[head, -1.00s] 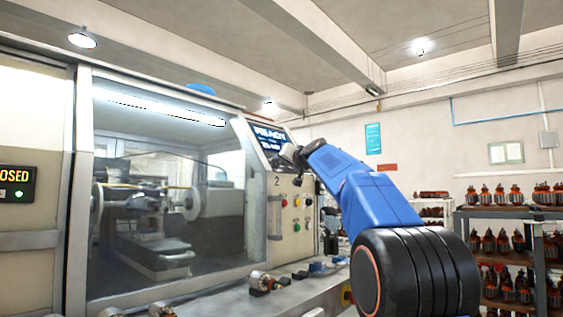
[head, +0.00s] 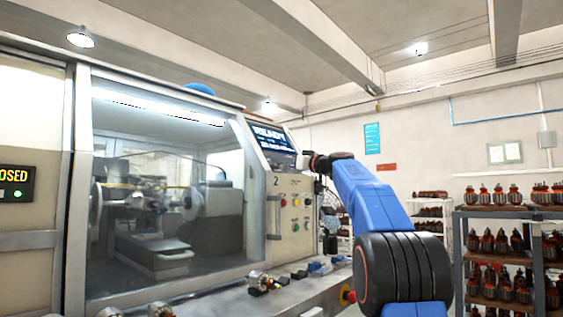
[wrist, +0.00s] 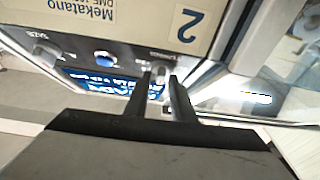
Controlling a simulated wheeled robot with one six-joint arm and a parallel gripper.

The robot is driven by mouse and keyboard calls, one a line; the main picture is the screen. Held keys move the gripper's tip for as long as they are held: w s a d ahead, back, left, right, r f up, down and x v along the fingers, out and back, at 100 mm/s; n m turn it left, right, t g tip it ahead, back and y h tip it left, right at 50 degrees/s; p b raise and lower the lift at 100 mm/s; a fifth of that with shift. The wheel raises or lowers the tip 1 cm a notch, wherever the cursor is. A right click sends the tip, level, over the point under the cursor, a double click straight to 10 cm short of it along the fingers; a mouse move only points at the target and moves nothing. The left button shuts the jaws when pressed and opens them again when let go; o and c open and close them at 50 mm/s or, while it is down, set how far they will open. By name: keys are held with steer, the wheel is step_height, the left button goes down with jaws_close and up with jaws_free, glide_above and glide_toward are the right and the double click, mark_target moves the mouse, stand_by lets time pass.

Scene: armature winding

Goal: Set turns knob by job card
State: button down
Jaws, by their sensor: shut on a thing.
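The winding machine's slanted control head carries a lit blue display (head: 270,137), which also shows upside down in the wrist view (wrist: 105,82). In the wrist view a small pale knob (wrist: 158,70) sits between the fingertips, beside a label that seems to begin with T. My gripper (wrist: 162,76) is shut on this knob; the fingers partly hide it. In the head view my gripper (head: 302,162) is at the control head just below the display, small and partly hidden. I cannot identify a job card.
Below is a front panel (head: 292,185) marked 2, with coloured buttons. The machine's glass window (head: 170,190) is left of it. Small parts (head: 262,282) lie on the ledge in front. Shelves of armatures (head: 505,240) stand at the right.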

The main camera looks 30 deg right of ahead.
steer(key=n+g+y, duration=0.2)
steer(key=n, duration=0.1)
steer(key=n+g+y, duration=0.1)
steer(key=n+y, duration=0.1)
steer(key=n, duration=0.2)
steer(key=shift+w+d+f+n+g, duration=0.1)
steer(key=shift+w+d+n+g, duration=0.1)
steer(key=shift+n+g, duration=0.15)
steer(key=shift+n+g+y, duration=0.55)
steer(key=shift+n+y, duration=0.05)
steer(key=shift+n, duration=0.15)
steer(key=c, duration=1.8)
jaws_free()
steer(key=shift+c, duration=0.2)
steer(key=v, duration=1.7)
steer(key=shift+s, duration=0.15)
steer(key=shift+d, duration=0.15)
